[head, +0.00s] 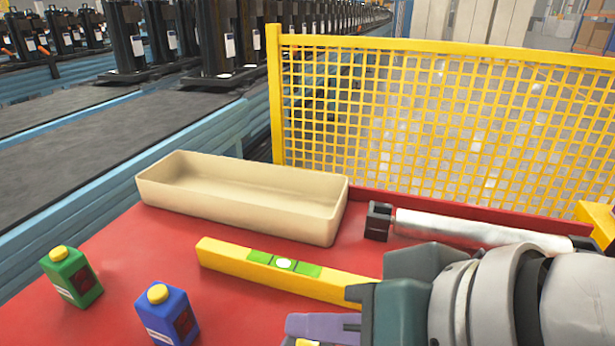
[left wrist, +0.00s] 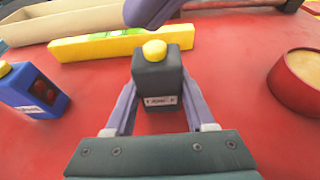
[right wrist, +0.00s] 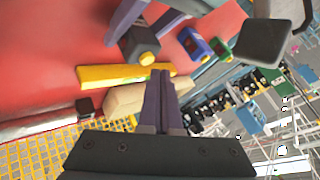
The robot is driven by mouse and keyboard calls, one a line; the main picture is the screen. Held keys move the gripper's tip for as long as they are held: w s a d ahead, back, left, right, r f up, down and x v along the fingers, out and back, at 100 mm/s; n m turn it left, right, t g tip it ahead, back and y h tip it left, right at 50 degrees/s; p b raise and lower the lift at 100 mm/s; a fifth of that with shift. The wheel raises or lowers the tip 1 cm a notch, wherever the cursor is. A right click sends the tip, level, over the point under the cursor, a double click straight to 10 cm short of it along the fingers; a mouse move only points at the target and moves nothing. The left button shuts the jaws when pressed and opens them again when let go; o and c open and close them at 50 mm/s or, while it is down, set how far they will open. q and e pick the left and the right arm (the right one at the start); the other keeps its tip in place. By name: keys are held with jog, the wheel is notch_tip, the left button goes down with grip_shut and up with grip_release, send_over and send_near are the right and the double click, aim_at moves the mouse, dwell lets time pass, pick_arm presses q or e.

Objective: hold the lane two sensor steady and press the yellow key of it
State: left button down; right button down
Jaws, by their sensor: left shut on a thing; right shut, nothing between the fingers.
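The dark grey sensor (left wrist: 158,82) stands upright in the left wrist view, with a yellow key (left wrist: 154,49) on top. Its front label is too small to read surely. My left gripper (left wrist: 160,90) is shut on its sides. My right gripper (head: 302,326) is shut and empty. Its purple fingertips (left wrist: 150,12) show beyond and above the yellow key, apart from it. In the head view only a bit of the yellow key (head: 306,342) shows at the bottom edge. The right wrist view shows the dark sensor (right wrist: 136,44) between the left fingers.
A blue sensor (head: 168,315) and a green sensor (head: 72,277) stand to the left on the red table. A yellow level (head: 290,275), a beige tray (head: 245,205) and a metal roller (head: 480,230) lie behind. A red round container (left wrist: 298,80) stands right. Yellow mesh (head: 430,120) bounds the back.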

jog(key=shift+f, duration=0.3)
jog(key=shift+f, duration=0.45)
dwell(1.2)
jog(key=shift+r, duration=0.1)
dwell(0.8)
jog(key=shift+r, duration=0.8)
jog(key=shift+r, duration=2.5)
pick_arm(q)
jog(key=shift+c, duration=0.8)
grip_release()
